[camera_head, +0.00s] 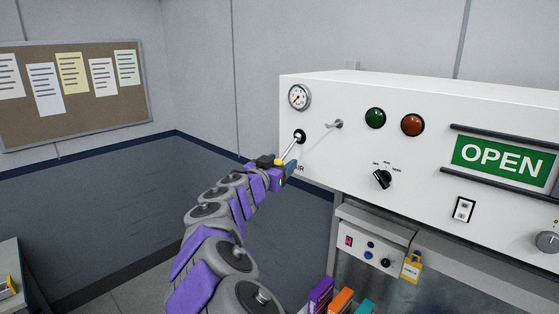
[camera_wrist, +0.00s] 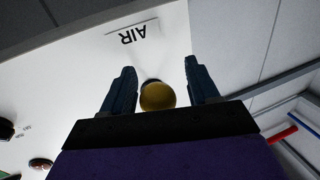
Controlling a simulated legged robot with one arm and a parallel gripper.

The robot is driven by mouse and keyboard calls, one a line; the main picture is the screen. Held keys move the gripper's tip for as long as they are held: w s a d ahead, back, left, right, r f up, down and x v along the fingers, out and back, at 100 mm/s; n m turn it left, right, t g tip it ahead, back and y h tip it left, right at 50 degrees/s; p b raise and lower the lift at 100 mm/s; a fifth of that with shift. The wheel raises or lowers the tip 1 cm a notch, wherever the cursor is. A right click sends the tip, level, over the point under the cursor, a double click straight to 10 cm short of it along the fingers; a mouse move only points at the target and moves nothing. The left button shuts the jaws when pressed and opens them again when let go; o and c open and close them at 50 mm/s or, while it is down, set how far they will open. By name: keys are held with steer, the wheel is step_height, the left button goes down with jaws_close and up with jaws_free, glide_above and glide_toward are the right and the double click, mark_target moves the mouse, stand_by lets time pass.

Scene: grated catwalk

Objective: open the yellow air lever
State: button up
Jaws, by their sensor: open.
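The yellow air lever has a black pivot (camera_head: 299,136) on the white panel's left end and a thin pale rod slanting down and left from it. My gripper (camera_head: 281,164) is at the rod's lower end and covers most of the yellow knob. In the wrist view, the round yellow knob (camera_wrist: 158,97) sits between the two dark blue fingers of my gripper (camera_wrist: 160,67), close to the palm. The fingers are apart, with a gap seen on each side of the knob. The AIR label (camera_wrist: 134,32) shows beyond the fingers, upside down.
The white panel (camera_head: 340,95) carries a gauge (camera_head: 299,97), a metal toggle (camera_head: 334,124), a green lamp (camera_head: 375,118), a red lamp (camera_head: 412,125) and a black selector (camera_head: 382,179). A lower shelf unit (camera_head: 372,221) stands beneath it. The space left of the panel is free.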

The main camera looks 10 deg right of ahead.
steer(key=shift+c, duration=0.3)
steer(key=c, duration=0.9)
